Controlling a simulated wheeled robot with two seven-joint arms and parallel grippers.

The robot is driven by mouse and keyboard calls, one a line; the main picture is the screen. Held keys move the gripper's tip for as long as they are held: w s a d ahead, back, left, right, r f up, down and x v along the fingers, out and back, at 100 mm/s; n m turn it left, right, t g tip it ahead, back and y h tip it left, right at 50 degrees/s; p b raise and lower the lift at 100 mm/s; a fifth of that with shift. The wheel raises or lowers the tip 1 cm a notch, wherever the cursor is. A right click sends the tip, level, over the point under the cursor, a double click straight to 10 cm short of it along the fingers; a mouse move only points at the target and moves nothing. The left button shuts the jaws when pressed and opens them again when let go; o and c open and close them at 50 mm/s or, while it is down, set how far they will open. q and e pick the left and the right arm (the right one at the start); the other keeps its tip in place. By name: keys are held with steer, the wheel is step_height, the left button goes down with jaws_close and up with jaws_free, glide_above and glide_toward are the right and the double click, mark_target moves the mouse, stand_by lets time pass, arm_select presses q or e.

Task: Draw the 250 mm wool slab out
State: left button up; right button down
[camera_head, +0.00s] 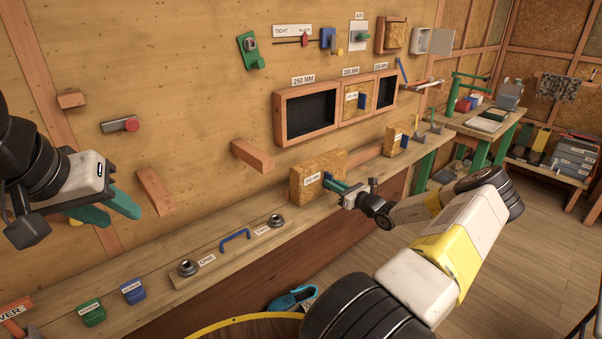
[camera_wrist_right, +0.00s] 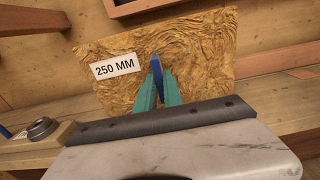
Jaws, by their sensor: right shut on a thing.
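The 250 mm wool slab (camera_head: 303,181) stands upright on the wooden bench below the wall openings, outside its frame. In the right wrist view the slab (camera_wrist_right: 205,50) is a yellow-brown fibrous block with a "250 MM" label and a blue tab (camera_wrist_right: 157,65). My right gripper (camera_head: 338,184) is shut on that tab; its green fingers (camera_wrist_right: 158,88) pinch it from both sides. The wall frame labelled 250 MM (camera_head: 308,112) is dark and empty inside. My left gripper (camera_head: 118,208) hangs at the left, away from the slab; its finger gap is unclear.
The middle 200 MM frame (camera_head: 352,102) holds a wool slab. A smaller wool slab (camera_head: 392,141) stands further along the bench. A blue handle (camera_head: 235,240) between two round knobs, plus a green block (camera_head: 92,313) and blue block (camera_head: 133,292), lie nearer left.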

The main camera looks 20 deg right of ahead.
steer(key=shift+v, duration=0.75)
stand_by(0.5)
steer(key=shift+v, duration=3)
steer(key=shift+r, duration=0.1)
